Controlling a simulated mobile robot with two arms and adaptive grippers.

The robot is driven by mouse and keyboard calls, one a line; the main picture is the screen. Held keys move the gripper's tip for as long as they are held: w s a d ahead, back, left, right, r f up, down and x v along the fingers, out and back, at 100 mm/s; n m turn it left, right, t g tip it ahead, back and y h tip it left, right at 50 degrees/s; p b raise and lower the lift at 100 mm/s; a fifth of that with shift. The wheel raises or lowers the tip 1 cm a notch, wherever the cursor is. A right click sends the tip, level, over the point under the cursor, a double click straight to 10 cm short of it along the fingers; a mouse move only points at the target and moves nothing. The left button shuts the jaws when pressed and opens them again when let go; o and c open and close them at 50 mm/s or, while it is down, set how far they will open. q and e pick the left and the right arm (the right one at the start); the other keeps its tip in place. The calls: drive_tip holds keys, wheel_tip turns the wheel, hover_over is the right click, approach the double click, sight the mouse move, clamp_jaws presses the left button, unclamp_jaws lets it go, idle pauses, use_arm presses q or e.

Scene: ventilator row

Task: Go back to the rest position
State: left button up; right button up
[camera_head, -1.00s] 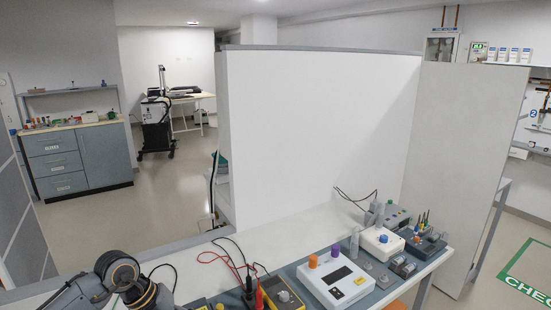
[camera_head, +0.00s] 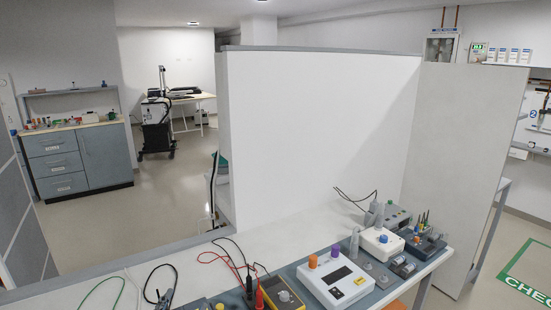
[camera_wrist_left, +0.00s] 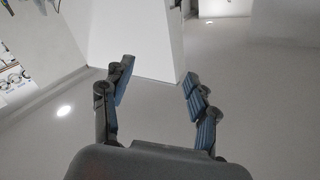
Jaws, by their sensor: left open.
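My left gripper (camera_wrist_left: 158,75) shows in the left wrist view. Its two blue-padded fingers are spread apart with nothing between them, so it is open and empty. In the head view I cannot make out either gripper, and neither arm stands over the bench (camera_head: 205,262). My right gripper is in no view.
On the bench stand a white device with orange and purple knobs (camera_head: 335,285), a yellow meter (camera_head: 284,298) with red and black leads, and a blue-knobbed device (camera_head: 382,241). A white partition (camera_head: 315,140) rises behind.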

use_arm(q)
drive_tip(key=s+a+f+n+g+y, duration=0.2)
drive_tip(key=s+a+f+n+g, duration=0.2)
drive_tip(key=s+f+g, duration=0.6)
drive_tip(key=s+d+f+g+h, duration=0.1)
drive_tip(key=s+f+g, duration=0.1)
drive_tip(key=s+f, duration=0.45)
drive_tip(key=s+d+f+g, duration=0.1)
drive_tip(key=s+f+g, duration=0.2)
drive_tip(key=s, duration=0.6)
wheel_tip(320, 180, down, 28)
drive_tip(key=s, duration=0.2)
drive_tip(key=s+a+f+g, duration=0.2)
drive_tip(key=s+a+f, duration=0.1)
drive_tip(key=s+f, duration=1.2)
drive_tip(key=shift+s, duration=0.6)
